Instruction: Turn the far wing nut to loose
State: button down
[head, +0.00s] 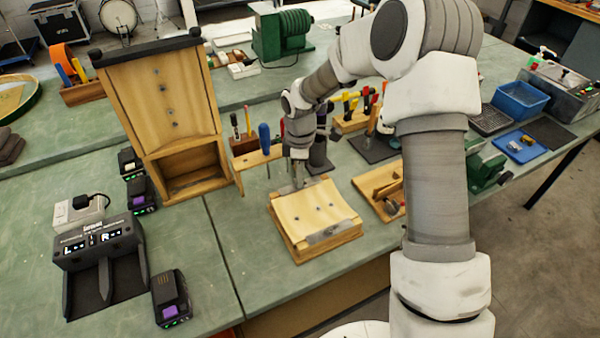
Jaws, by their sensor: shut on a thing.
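A low wooden block (335,213) with a sloped pale top stands on the green bench, near the middle of the view. Small dark fittings (323,210) show on its top, too small to make out as wing nuts. A grey metal strip (330,232) lies along its near edge. My gripper (298,184) points down at the far left edge of the block, its fingers shut. The far wing nut is between the fingertips and hidden by them, so its angle cannot be seen.
A tall wooden box (155,95) stands to the left, with a rack of screwdrivers (258,157) behind the gripper. A wooden tray (378,190) lies just right of the block. A charger (100,255) and batteries (172,298) sit at front left. Bare bench lies left of the block.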

jog(key=n+p, duration=0.2)
jog(key=n, duration=0.2)
jog(key=shift+r+n, duration=0.15)
jog(key=shift+n, duration=0.15)
jog(key=shift+n+p, duration=0.6)
jog(key=shift+n, duration=1)
jog(key=c, duration=0.9)
grip_release()
jog(key=shift+o, duration=0.2)
notch_tip(320, 180, up, 17)
jog(key=shift+r, duration=0.1)
